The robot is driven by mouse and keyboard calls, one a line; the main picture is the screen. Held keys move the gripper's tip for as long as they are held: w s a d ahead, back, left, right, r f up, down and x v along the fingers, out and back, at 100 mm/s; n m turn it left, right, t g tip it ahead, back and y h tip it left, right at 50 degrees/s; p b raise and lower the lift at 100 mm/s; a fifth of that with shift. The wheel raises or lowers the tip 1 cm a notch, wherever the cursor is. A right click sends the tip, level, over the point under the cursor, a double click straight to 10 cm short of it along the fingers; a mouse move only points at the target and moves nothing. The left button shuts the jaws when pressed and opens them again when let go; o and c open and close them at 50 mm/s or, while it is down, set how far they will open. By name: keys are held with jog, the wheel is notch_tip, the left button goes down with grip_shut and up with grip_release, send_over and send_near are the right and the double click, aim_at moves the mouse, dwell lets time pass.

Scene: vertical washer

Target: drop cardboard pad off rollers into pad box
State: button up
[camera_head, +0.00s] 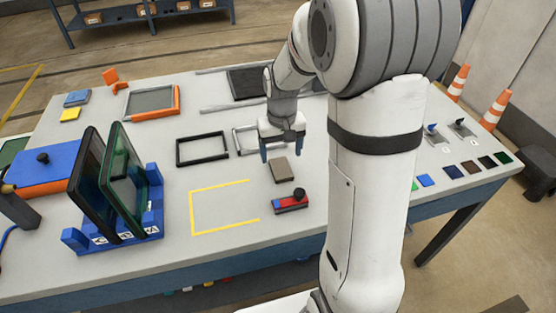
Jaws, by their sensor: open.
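My gripper (282,153) points down over the middle of the table, with its two blue-tipped fingers apart and nothing visible between them. A small grey-brown block (279,170) lies on the table just below and in front of the fingers. I cannot tell whether it is the cardboard pad. Grey rails (228,108) lie around a dark panel (247,83) at the back, partly hidden by my arm. I cannot tell whether these are the rollers. No pad box can be made out with certainty.
A blue rack (152,222) holds upright dark glass panels (122,172) at the left. A black frame (202,149), an orange-edged frame (152,102) and a red-blue block with a black knob (290,202) lie on the table. The yellow-outlined area (192,212) is empty.

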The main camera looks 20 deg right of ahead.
aim_at(283, 172)
jog(key=f, duration=0.8)
jog(key=shift+w+d+p, duration=0.2)
jog(key=shift+d+p, duration=0.1)
jog(key=c, duration=1.1)
